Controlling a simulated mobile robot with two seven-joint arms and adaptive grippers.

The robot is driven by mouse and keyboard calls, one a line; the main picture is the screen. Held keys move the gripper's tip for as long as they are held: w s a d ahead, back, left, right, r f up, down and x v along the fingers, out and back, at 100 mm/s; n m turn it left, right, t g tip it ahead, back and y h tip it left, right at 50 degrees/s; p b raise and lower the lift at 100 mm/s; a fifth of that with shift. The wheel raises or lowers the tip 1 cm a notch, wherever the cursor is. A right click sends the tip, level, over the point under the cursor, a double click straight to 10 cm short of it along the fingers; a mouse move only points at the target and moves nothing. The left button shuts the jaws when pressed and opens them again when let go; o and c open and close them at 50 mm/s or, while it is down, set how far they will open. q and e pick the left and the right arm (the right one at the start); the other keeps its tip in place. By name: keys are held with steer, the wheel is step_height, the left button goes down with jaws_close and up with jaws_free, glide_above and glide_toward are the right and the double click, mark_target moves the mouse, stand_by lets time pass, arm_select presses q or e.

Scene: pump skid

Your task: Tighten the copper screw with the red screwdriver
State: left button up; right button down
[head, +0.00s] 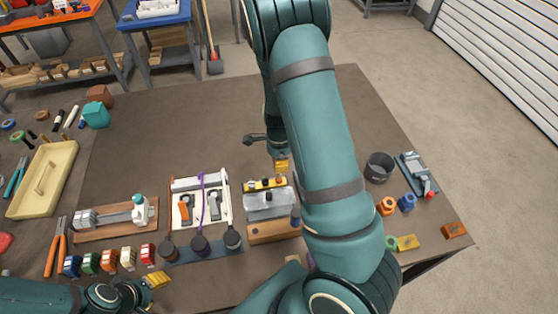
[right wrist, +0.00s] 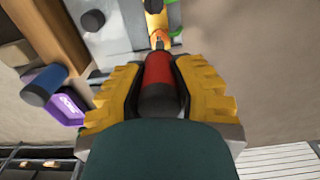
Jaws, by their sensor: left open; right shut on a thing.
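My right gripper (right wrist: 158,88) is shut on the red screwdriver (right wrist: 158,70), whose handle sits between the yellow finger pads in the right wrist view. The screwdriver's short grey tip meets or overlaps an orange, copper-like piece (right wrist: 157,22); I cannot tell whether this is the copper screw or whether the tip is seated in it. In the head view my right arm covers much of the middle, and the yellow of my right gripper (head: 281,165) shows just behind the grey metal fixture (head: 268,203). My left gripper (head: 152,283) is open and empty at the front left edge.
A tool tray (head: 185,183), a wooden board with a clamp-like tool (head: 120,219) and several small coloured blocks stand left of the fixture. A dark cup (head: 379,167) and a small grey device (head: 416,175) are at right. The table's back middle is clear.

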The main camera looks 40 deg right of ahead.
arm_select(q)
steer(key=shift+f+b, duration=0.3)
steer(key=shift+f, duration=0.05)
arm_select(e)
steer(key=shift+f, duration=0.5)
arm_select(q)
steer(key=shift+r, duration=0.1)
steer(key=shift+r+p, duration=1.2)
steer(key=shift+p, duration=0.05)
arm_select(e)
steer(key=shift+r+m, duration=0.1)
steer(key=shift+m, duration=1.8)
arm_select(q)
steer(key=shift+r, duration=0.15)
arm_select(e)
steer(key=shift+m, duration=0.3)
arm_select(q)
steer(key=shift+r+p, duration=0.1)
steer(key=shift+p, duration=0.2)
